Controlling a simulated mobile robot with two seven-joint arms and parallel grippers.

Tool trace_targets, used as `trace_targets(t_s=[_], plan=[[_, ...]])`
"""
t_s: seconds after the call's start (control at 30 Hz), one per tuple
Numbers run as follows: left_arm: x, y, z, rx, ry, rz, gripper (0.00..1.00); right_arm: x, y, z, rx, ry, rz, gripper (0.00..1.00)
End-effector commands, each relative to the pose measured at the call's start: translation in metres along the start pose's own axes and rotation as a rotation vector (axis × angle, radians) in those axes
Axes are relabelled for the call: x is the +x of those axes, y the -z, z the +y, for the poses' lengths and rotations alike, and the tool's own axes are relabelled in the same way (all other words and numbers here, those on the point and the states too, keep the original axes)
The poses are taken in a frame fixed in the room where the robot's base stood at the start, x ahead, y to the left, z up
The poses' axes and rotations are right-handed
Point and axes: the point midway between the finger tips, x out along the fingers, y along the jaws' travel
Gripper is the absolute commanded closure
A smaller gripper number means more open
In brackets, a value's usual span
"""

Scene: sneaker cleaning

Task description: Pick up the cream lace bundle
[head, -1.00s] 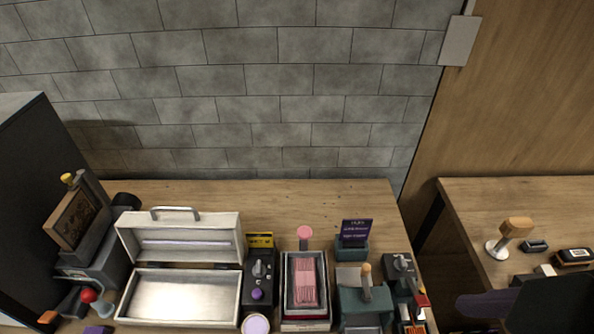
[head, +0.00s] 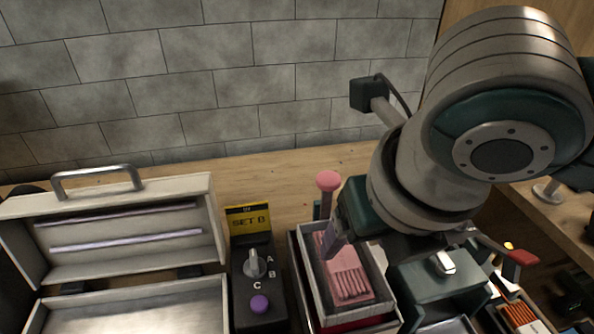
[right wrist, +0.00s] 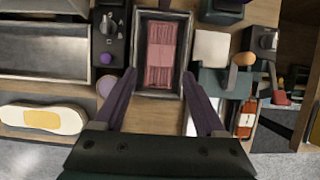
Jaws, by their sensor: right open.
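I cannot make out a cream lace bundle for certain. A pink ribbed bundle (head: 347,275) lies in an open grey tray (head: 303,262); the right wrist view shows the bundle (right wrist: 161,55) too. My right gripper (right wrist: 157,88) is open and empty, its two purple fingers on either side of the tray's near end in that view. In the head view one finger of the right gripper (head: 333,244) shows over the tray; my arm hides the other. A flat cream square (right wrist: 212,46) lies just right of the tray in the wrist view. My left gripper is not in view.
Left of the tray stand a dark dial box (head: 256,279) with a yellow "SET B" sign and an open white case (head: 110,235). A pink-topped post (head: 328,182) rises behind the tray. A teal box (head: 437,283) stands close on its right.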

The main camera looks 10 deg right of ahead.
Motion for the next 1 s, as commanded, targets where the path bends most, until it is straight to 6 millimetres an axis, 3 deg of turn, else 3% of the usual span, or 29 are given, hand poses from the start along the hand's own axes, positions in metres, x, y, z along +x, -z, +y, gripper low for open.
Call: trace_targets(t_s=[0.1, 0.33, 0.6, 0.93, 1.0], plan=[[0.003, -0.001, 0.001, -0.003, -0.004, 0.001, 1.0, 0.018, 0.001, 0.001, 0.004, -0.001, 0.003, 0.28], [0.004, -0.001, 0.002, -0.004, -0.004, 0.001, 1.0, 0.036, -0.001, 0.001, 0.005, -0.002, 0.001, 0.28], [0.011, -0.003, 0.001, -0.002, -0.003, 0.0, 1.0, 0.073, -0.004, 0.0, 0.005, -0.001, 0.001, 0.28], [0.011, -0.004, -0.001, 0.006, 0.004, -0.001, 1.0, 0.081, -0.004, 0.0, 0.004, -0.002, -0.001, 0.28], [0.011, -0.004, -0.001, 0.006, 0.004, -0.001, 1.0, 0.08, -0.004, 0.0, 0.004, -0.002, -0.001, 0.33]])
